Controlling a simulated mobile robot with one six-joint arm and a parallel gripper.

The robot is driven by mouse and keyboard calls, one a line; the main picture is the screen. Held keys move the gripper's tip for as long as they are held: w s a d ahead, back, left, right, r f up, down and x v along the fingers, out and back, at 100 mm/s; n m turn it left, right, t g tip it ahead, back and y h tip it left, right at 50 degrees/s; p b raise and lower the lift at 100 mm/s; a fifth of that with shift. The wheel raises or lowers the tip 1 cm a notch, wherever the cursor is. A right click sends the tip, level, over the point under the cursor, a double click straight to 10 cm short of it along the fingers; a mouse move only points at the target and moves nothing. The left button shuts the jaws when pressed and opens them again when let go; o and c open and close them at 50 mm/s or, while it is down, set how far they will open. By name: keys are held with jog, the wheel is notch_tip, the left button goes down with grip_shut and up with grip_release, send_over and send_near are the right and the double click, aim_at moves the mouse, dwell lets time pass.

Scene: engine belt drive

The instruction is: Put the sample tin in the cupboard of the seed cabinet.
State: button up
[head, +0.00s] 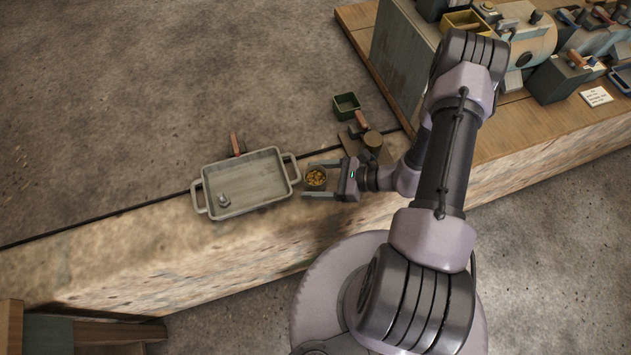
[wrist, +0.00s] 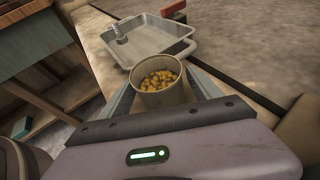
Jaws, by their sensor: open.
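The sample tin appears to be the small round grey tin of yellow-brown pieces (head: 316,178). It stands upright on the stone ledge, and shows close up in the wrist view (wrist: 160,99). My gripper (head: 308,179) is open, with one finger on each side of the tin. I cannot tell whether either finger touches it. A wooden piece with a teal panel (head: 48,333) is cut off at the lower left; it also shows at the left of the wrist view (wrist: 45,105). It may be the seed cabinet, but its cupboard cannot be made out clearly.
A grey two-handled tray (head: 246,187) with a small metal part in it lies just left of the tin. A green open box (head: 346,105) and a brown-handled tool (head: 361,122) sit behind my gripper. A wooden bench (head: 540,130) with machinery is at upper right. The ledge's left end is clear.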

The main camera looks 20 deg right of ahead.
grip_shut()
